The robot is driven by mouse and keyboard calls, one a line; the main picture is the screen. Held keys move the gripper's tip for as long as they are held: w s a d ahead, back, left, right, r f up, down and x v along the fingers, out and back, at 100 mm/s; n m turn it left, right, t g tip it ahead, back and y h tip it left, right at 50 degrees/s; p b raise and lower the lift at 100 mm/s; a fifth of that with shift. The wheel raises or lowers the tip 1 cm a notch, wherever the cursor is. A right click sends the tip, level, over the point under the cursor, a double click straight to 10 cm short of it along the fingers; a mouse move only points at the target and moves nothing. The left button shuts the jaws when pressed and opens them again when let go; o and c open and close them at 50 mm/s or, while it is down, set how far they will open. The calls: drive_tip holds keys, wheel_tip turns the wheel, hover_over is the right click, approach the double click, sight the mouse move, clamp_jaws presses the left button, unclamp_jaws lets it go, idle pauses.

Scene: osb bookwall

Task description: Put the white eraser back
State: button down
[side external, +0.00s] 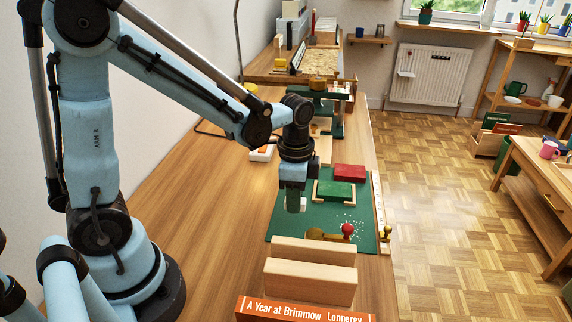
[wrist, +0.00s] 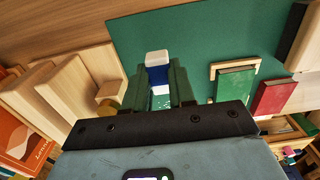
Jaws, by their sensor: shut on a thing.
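My gripper (side external: 296,200) points down over the green mat (side external: 285,232). In the wrist view, my gripper (wrist: 162,88) is shut on the white eraser (wrist: 157,57), which has a blue band around its middle and shows between the two dark green fingers. In the side view, a white end of the eraser (side external: 303,203) shows beside the fingertips. The eraser seems to be held above the mat, though the exact gap is hard to tell. Part of it is hidden by the fingers.
A green book (side external: 336,191) sits in a wooden holder, with a red book (side external: 349,172) behind it. A red-knobbed tool (side external: 347,230) and white crumbs lie nearer. Wooden blocks (side external: 310,282) and an orange book (side external: 300,309) stand in front. A white-and-orange item (side external: 263,153) lies behind left.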

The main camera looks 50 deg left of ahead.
sight(294, 221)
drive_tip(key=shift+a+f, duration=0.1)
drive_tip(key=shift+f, duration=1.95)
drive_tip(key=shift+f, duration=0.1)
drive_tip(key=c, duration=0.9)
unclamp_jaws()
drive_tip(key=shift+c, duration=0.2)
